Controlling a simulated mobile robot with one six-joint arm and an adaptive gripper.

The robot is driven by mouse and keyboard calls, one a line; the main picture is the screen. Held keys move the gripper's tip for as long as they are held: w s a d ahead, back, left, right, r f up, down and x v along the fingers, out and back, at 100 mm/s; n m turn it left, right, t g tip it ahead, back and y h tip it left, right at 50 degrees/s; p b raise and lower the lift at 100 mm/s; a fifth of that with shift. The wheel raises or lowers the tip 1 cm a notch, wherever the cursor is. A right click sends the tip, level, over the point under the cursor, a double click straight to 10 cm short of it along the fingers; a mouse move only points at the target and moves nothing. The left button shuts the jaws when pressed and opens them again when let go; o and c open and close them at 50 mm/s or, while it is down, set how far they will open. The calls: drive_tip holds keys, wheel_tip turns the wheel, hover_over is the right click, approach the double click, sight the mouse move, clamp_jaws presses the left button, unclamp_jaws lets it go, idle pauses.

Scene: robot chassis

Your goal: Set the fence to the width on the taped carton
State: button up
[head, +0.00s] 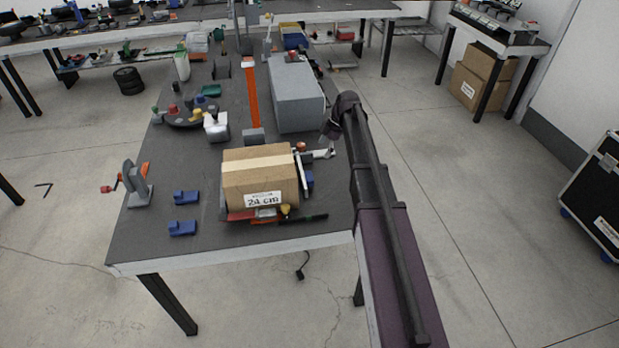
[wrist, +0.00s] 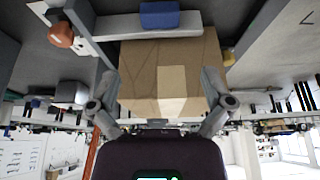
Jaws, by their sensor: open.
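The taped carton (head: 260,180) sits on the dark bench top near its front, with a pale tape strip and a label reading "24 cm". My gripper (head: 324,153) is just right of the carton. In the wrist view, which looks upside down, my gripper (wrist: 160,108) is open, and the carton (wrist: 145,75) shows beyond and between its spread fingers; I cannot tell whether they touch it. A pale bar (wrist: 120,27) with a blue block (wrist: 160,14) on it runs beside the carton, near an orange-brown knob (wrist: 60,35). This may be the fence; no width reading is legible.
Two blue blocks (head: 185,197) and a grey vise-like tool (head: 136,185) are at the left. Small tools lie along the carton's front. Bench space between blocks and carton is clear.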

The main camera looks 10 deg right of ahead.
sight(304, 175)
drive_tip(key=shift+b+x, duration=6)
drive_tip(key=shift+x, duration=0.65)
drive_tip(key=c, duration=1)
drive_tip(key=shift+a, duration=1.35)
drive_tip(key=shift+c, duration=0.2)
drive_tip(key=o, duration=1)
drive_tip(key=shift+o, duration=0.2)
